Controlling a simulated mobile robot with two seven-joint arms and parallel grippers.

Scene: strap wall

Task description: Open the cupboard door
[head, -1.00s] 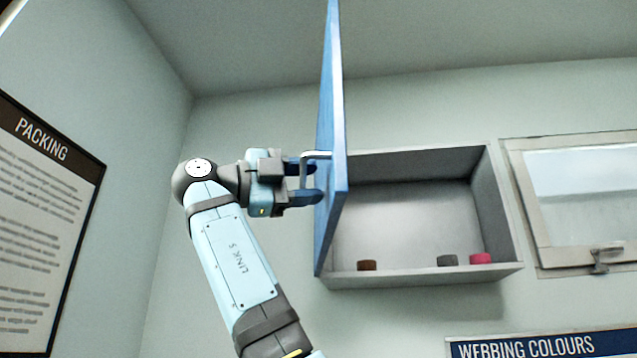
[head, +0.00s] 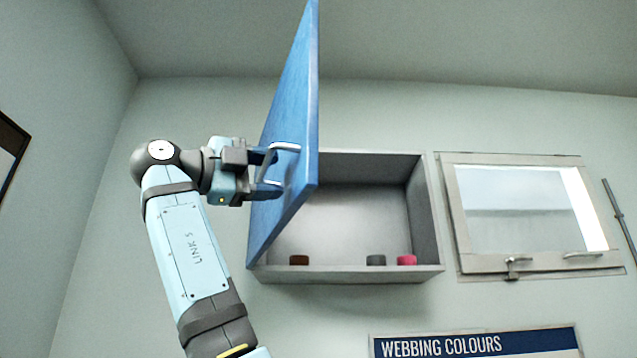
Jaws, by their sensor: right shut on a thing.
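The blue cupboard door (head: 290,120) stands swung out from the left side of the grey wall cupboard (head: 350,274), whose inside shows. A silvery bar handle (head: 286,147) is on the door's outer face. My right gripper (head: 268,170) comes from the left and is shut on the handle, its fingers close to the door face. The left gripper is not in view.
A framed window (head: 525,215) with latches is on the wall right of the cupboard. A sign reading "WEBBING COLOURS" (head: 470,344) is below. A dark-framed board (head: 8,150) shows at the left edge. The wall between board and arm is clear.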

